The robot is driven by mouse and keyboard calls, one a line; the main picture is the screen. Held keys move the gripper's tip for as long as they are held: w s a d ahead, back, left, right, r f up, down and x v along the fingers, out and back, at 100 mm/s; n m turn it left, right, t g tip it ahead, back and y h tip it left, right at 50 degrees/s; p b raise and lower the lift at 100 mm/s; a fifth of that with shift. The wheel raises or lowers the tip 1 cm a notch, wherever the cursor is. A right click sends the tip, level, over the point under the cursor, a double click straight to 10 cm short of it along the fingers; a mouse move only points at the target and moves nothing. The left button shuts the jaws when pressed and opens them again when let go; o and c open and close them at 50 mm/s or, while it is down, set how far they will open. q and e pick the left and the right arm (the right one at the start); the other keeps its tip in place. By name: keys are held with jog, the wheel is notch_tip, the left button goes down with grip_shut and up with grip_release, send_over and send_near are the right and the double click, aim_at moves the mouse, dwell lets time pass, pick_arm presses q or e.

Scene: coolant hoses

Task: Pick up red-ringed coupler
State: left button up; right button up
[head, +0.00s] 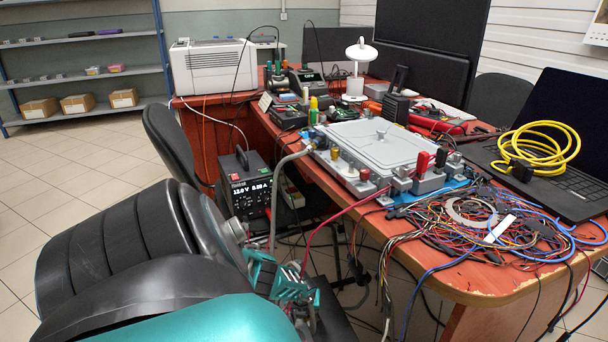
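A grey lidded unit (376,146) lies on the red-brown table, with several fittings along its front edge. A small fitting with a red top (364,174) stands on that edge; I cannot tell whether it is the red-ringed coupler. Two larger red-topped parts (421,162) stand at the unit's right front corner. A grey hose (274,185) runs from the unit's left corner down past the table edge. My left gripper (290,283), teal and grey, is low in front of the table, below its top. Its fingertips are unclear, so its opening and any contents cannot be made out. My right gripper is out of view.
A tangle of coloured wires (480,225) covers the table's front right, beside a laptop (545,165) with a yellow cable coil. A black power supply (246,187) stands left of the table near a black chair (170,140). A red cable (335,217) hangs off the front edge.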

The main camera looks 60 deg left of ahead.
pick_arm(q)
grip_shut()
dwell(0.7)
